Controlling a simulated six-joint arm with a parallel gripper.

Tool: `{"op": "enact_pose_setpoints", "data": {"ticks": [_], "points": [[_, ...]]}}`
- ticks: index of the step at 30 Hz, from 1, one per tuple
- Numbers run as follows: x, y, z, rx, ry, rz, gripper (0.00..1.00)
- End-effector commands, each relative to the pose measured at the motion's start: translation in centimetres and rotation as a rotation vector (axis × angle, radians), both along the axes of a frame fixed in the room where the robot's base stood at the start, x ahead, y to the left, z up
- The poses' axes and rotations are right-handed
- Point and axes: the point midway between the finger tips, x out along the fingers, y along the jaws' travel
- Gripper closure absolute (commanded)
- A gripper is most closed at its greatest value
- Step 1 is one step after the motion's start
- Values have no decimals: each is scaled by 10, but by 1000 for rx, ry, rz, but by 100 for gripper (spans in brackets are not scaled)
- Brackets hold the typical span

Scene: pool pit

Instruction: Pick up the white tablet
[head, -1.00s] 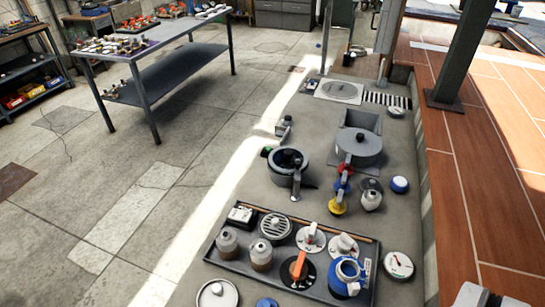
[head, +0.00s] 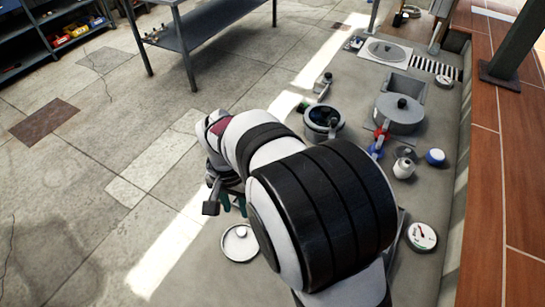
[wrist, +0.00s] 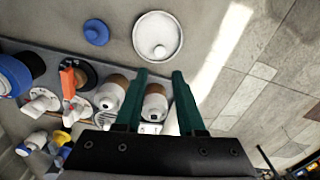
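A small round white piece, which looks like the white tablet (wrist: 160,51), sits on a round pale dish (wrist: 151,22) in the wrist view. In the head view the tablet (head: 241,232) lies toward the upper part of the dish (head: 236,253). My gripper (wrist: 159,75) is open and empty, its two teal fingers apart and pointing toward the dish. The tablet appears just beyond the fingertips, roughly in line with the gap. In the head view my gripper (head: 232,206) is partly hidden by my arm, above and left of the dish.
Brown-and-white jars (wrist: 111,95) stand close to the fingers in the wrist view. An orange-handled valve (wrist: 70,82) and a blue cap (wrist: 96,32) are farther left. In the head view, a grey pump pot (head: 322,122) stands beyond my arm. Open floor lies left.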

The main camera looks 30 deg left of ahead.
Motion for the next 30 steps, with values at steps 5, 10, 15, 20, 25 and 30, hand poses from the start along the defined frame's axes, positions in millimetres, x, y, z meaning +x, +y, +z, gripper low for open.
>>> {"op": "enact_pose_setpoints", "data": {"ticks": [5,10,15,20,25,30], "points": [[0,-1,-48,-3,3,-2,62],[0,-1,-70,-2,2,-1,62],[1,0,-104,-2,3,-1,62],[1,1,-117,0,3,-2,62],[1,1,-117,2,2,-2,65],[1,1,-116,1,2,-2,96]]}}
